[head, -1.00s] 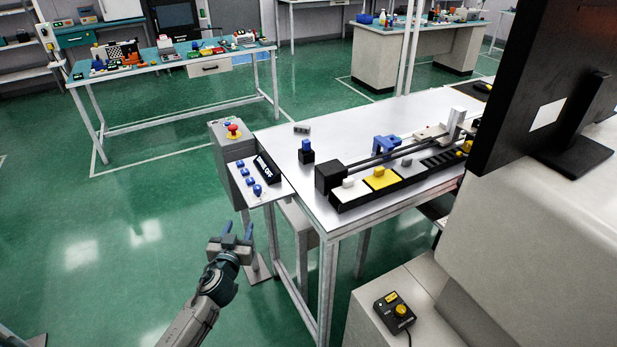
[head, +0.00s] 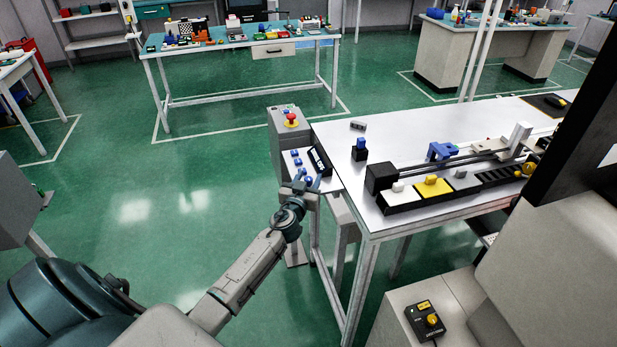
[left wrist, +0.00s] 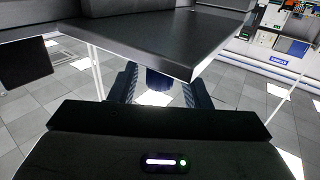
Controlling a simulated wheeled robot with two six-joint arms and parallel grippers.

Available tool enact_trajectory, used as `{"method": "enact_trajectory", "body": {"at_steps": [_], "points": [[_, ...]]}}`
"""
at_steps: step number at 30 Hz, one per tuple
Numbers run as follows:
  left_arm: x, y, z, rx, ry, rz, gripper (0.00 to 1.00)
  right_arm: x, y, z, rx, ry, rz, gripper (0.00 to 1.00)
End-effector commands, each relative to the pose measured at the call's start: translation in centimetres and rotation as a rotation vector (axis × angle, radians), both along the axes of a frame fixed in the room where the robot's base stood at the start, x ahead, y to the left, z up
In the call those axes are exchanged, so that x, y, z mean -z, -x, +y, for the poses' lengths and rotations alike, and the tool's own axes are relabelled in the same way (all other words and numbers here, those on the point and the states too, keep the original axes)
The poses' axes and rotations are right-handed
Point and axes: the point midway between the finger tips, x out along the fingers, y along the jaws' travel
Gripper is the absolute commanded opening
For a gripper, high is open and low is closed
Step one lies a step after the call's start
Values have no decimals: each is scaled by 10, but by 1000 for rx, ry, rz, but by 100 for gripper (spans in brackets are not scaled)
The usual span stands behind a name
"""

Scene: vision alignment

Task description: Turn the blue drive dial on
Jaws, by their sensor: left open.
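The control panel (head: 333,184) sits at the left end of the metal table, with several blue controls and a black display. The blue drive dial (head: 308,181) is at its front edge, partly hidden by my left gripper (head: 303,180). My left gripper is open, its fingers apart at the panel's front edge. In the left wrist view, its two dark blue fingers (left wrist: 160,88) stand either side of a dark blue round thing (left wrist: 158,80) under the dark panel edge. It looks like the dial; I cannot tell whether the fingers touch it. My right gripper is not in view.
A red emergency button (head: 291,120) is on the grey box behind the panel. The metal table (head: 400,225) carries a black rail rig and a small blue-topped block (head: 360,150). A black box with a yellow knob (head: 430,320) is at the lower right.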

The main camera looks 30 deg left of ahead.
Motion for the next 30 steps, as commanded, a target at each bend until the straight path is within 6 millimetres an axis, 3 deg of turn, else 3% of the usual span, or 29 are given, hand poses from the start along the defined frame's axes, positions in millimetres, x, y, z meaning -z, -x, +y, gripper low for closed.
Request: {"method": "enact_trajectory", "body": {"at_steps": [9, 15, 16, 30], "points": [[0, -2, 0, 0, 1, 1, 41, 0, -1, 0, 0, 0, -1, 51], [0, -2, 0, 0, 1, 1, 2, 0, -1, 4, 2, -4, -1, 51], [0, -2, 0, 0, 1, 1, 0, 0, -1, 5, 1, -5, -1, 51], [0, -2, 1, 121, -1, 5, 0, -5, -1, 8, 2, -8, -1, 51]]}}
